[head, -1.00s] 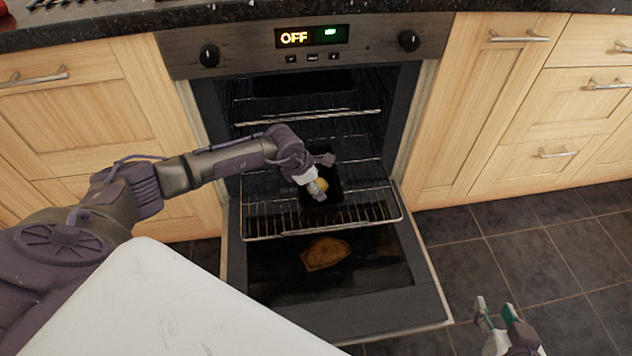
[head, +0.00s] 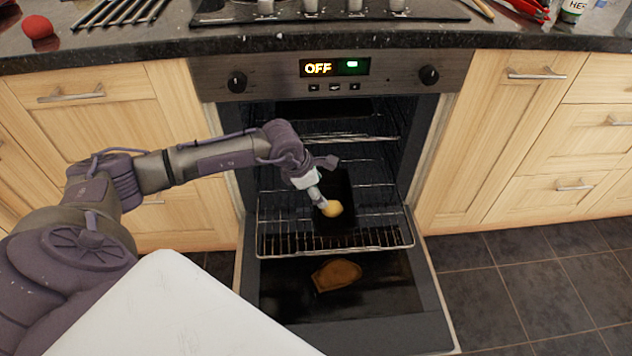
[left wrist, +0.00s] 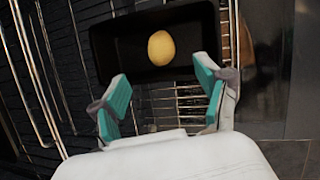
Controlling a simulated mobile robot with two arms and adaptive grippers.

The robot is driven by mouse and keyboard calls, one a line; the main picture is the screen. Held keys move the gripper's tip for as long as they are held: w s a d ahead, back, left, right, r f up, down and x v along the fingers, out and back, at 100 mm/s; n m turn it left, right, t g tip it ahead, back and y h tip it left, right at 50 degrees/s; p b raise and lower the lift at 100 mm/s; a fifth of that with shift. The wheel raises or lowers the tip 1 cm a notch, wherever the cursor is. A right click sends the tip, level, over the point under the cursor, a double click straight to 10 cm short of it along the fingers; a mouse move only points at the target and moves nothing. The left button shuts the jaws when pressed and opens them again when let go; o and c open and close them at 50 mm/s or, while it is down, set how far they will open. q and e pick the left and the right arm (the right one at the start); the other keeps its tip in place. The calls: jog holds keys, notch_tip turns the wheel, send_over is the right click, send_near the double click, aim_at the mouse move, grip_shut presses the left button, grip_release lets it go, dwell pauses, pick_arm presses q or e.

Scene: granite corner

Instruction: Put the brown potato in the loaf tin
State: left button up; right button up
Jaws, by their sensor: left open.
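The potato (head: 333,208), yellow-brown and rounded, lies in the dark loaf tin (head: 341,183) on the pulled-out oven rack. In the left wrist view, the potato (left wrist: 161,47) rests inside the black tin (left wrist: 108,42), near its middle. My left gripper (head: 318,196) reaches in from the left, just above and beside the potato. In the left wrist view, its teal-padded fingers (left wrist: 163,82) are spread apart with nothing between them, and the potato lies beyond the tips. My right gripper is not in view.
The oven door (head: 420,300) is folded down, with a flat brown object (head: 337,274) on it. The wire rack (head: 385,238) juts out above the door. The counter (head: 130,50) above holds a red ball (head: 38,27) and a hob. The tiled floor at right is clear.

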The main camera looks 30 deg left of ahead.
pick_arm(q)
jog(key=shift+s+a+r, duration=0.1)
jog(key=shift+s+r, duration=0.1)
jog(key=shift+r, duration=0.3)
jog(key=s+d+r+n+t+h, duration=0.15)
jog(key=d+r+h, duration=0.3)
jog(key=d, duration=0.65)
jog(key=s+d+r+n+t+h, duration=0.15)
jog(key=d+r+h, duration=0.3)
jog(key=d, duration=0.55)
notch_tip(320, 180, up, 8)
jog(key=d+n+t+h, duration=0.2)
jog(key=n+t+h, duration=0.1)
jog(key=n+t, duration=0.5)
jog(key=w+a+r+n+t+y, duration=0.1)
jog(key=a+n+t+y, duration=0.5)
jog(key=n, duration=1)
jog(key=s+a+f+n+g+y, duration=0.5)
jog(key=a+f+n+g+y, duration=0.25)
jog(key=f+n+y, duration=0.2)
jog(key=s+f+n+g, duration=0.3)
jog(key=s+f+g, duration=0.2)
jog(key=s, duration=0.5)
jog(key=s+f+n+g+h, duration=0.1)
jog(key=s+f+n+g, duration=0.3)
jog(key=s, duration=0.5)
jog(key=shift+s+d+f+g, duration=0.35)
jog(key=shift+f+g, duration=0.2)
jog(key=shift+f, duration=0.3)
